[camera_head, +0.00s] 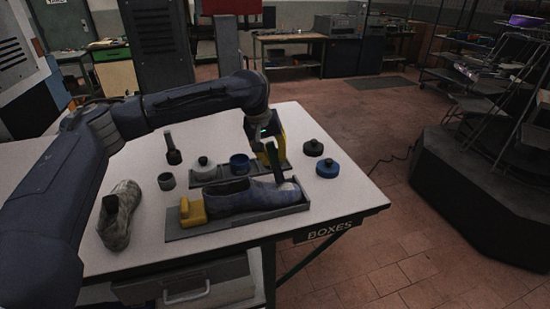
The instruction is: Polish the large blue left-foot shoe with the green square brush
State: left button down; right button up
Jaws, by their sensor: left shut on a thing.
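The large blue shoe (240,197) lies in the front grey tray (200,230), its toe to the right and its heel against a yellow block (192,211). My left gripper (270,142) is above the shoe's toe end, pointing down. It is shut on a slim dark green thing, which I take for the green brush (275,163). The brush's lower end is at the toe, beside a pale patch; I cannot tell whether it touches. Its square head is not clear. My right gripper is not in view.
A grey shoe (119,216) stands at the left. Green (313,147) and blue (327,168) round containers stand at the right.

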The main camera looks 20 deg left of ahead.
aim_at(278, 164)
pick_arm(q)
jog(key=shift+s+d, duration=0.1)
jog(key=shift+s+d, duration=0.4)
jog(key=shift+s, duration=0.2)
jog(key=shift+s+d, duration=0.4)
jog(key=shift+s, duration=0.2)
jog(key=shift+w, duration=0.1)
jog(key=shift+w+a+r, duration=0.1)
jog(key=shift+w+a, duration=0.35)
jog(key=shift+w, duration=0.15)
jog(key=shift+w+a, duration=0.4)
jog(key=shift+w, duration=0.2)
jog(key=shift+s+d, duration=0.1)
jog(key=shift+s, duration=0.05)
dwell(0.8)
jog(key=shift+s+d+f, duration=0.1)
jog(key=shift+s+d, duration=0.3)
jog(key=shift+s, duration=0.2)
jog(key=shift+s+d+f, duration=0.1)
jog(key=shift+s+d, duration=0.3)
jog(key=shift+s, duration=0.2)
